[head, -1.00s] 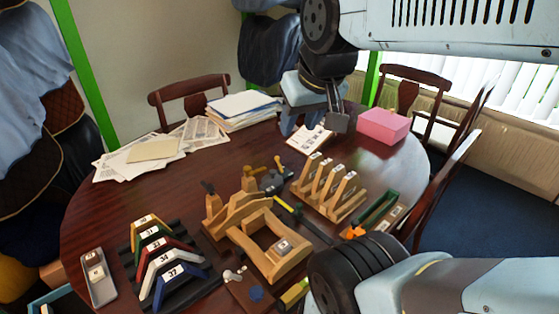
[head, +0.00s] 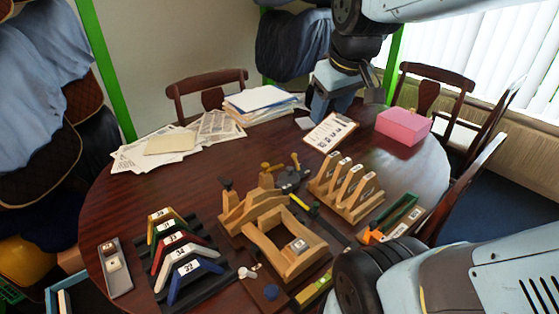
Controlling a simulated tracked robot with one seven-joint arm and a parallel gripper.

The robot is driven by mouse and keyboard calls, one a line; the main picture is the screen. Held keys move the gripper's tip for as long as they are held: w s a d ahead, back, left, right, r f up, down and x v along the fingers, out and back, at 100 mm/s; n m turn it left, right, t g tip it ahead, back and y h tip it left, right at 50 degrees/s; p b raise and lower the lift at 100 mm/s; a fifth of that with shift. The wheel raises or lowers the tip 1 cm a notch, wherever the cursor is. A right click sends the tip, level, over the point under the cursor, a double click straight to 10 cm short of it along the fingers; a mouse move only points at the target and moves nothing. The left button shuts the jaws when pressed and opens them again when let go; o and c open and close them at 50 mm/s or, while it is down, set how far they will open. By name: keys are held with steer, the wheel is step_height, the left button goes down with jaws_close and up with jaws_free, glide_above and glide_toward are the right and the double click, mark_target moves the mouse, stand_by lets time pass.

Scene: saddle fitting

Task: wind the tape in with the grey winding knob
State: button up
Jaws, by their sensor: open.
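My gripper (head: 371,78) is raised over the far side of the table, with its dark fingers apart and nothing seen between them. It is above and beyond the clipboard, well away from the wooden pieces. A small dark grey device (head: 290,180) with knob-like tops stands behind the wooden saddle tree (head: 287,249). A short yellow strip (head: 299,201) lies just in front of the device. I cannot tell for sure which piece is the tape or the grey winding knob; they are small or hidden at this distance.
A wooden rack (head: 347,192), an orange-handled tool (head: 373,236) and a green frame (head: 402,213) lie to the right. Numbered coloured bars (head: 184,262) are at front left. Papers (head: 170,146), a clipboard (head: 330,132) and a pink box (head: 403,126) are at the back.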

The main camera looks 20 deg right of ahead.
steer(key=w+f+n+g, duration=0.1)
steer(key=w+f+n, duration=0.25)
steer(key=w, duration=0.45)
steer(key=n+g, duration=0.4)
steer(key=n, duration=0.6)
glide_above(290, 169)
step_height(290, 169, down, 16)
steer(key=shift+m, duration=0.25)
step_height(290, 169, down, 14)
steer(key=shift+r, duration=0.15)
steer(key=shift+c, duration=0.3)
